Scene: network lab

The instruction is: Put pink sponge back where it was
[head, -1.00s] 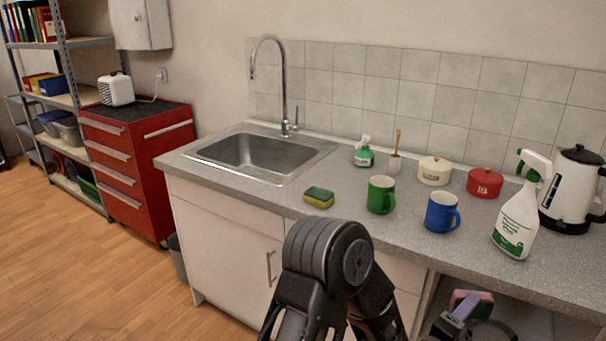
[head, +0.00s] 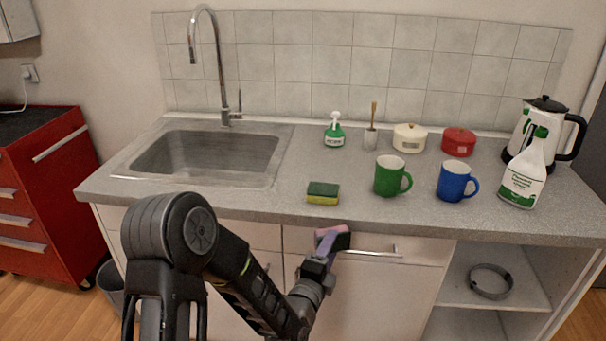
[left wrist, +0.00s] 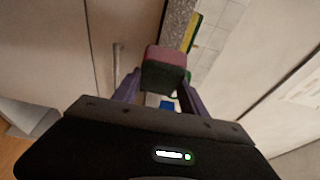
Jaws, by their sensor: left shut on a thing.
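The pink sponge (head: 330,235) is pinched between the fingers of my left gripper (head: 328,246), in front of the cabinet just below the counter's front edge. In the left wrist view the sponge (left wrist: 164,68) shows a pink layer and a dark layer, with the fingers (left wrist: 160,92) on either side of it. A green and yellow sponge (head: 323,193) lies on the counter (head: 240,203) near its front edge, just above my left gripper in the head view. My right gripper is not in view.
The sink (head: 205,155) is at the left. A green mug (head: 390,177), a blue mug (head: 455,182) and a spray bottle (head: 524,175) stand to the right. A soap bottle (head: 335,132) and tins are behind. The counter left of the green mug has free room.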

